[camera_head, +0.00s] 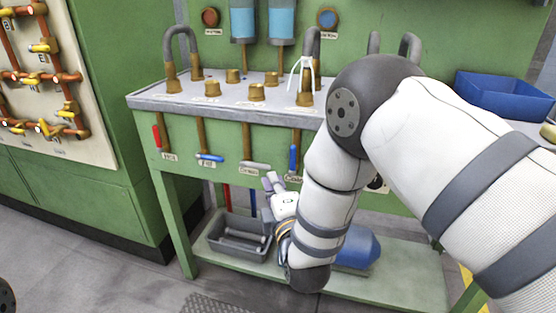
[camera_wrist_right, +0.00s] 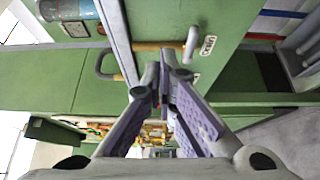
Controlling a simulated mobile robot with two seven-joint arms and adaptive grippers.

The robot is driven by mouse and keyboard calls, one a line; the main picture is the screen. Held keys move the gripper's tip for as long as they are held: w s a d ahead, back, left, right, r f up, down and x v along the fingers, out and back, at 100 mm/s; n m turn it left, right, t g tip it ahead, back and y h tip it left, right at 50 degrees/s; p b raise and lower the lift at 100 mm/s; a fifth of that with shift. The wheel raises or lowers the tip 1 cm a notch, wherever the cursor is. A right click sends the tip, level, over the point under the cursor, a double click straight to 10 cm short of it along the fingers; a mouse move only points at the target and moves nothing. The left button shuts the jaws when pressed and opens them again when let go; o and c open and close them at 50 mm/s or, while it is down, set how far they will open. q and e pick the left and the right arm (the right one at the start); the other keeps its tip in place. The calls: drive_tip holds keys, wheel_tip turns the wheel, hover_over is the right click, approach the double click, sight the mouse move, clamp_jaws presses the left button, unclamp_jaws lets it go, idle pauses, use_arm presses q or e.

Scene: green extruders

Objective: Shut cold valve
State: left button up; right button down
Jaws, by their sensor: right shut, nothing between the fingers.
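A row of lever valves runs along the front of the green bench. From the left they are a red lever (camera_head: 157,136) hanging down, a blue lever (camera_head: 210,157) lying level, a pale grey lever (camera_head: 255,165) lying level, and a blue lever (camera_head: 293,157) hanging down. The small labels are too blurred to tell which is the cold valve. My right gripper (camera_head: 268,182) is shut and empty, just below the grey lever. In the right wrist view its fingertips (camera_wrist_right: 163,88) meet, apart from a grey lever (camera_wrist_right: 192,45). My left gripper is not in view.
Brass fittings and curved taps stand on the grey bench top (camera_head: 150,100). A grey bin (camera_head: 237,240) and a blue cylinder (camera_head: 358,246) sit on the lower shelf. A blue tray (camera_head: 505,95) stands at the right. My right arm hides much of the bench's right side.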

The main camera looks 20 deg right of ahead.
sight(293, 160)
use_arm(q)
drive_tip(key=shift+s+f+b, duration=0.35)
use_arm(e)
drive_tip(key=w+d, duration=0.4)
drive_tip(key=w, duration=0.4)
drive_tip(key=shift+w+d, duration=0.2)
drive_tip(key=shift+f, duration=0.1)
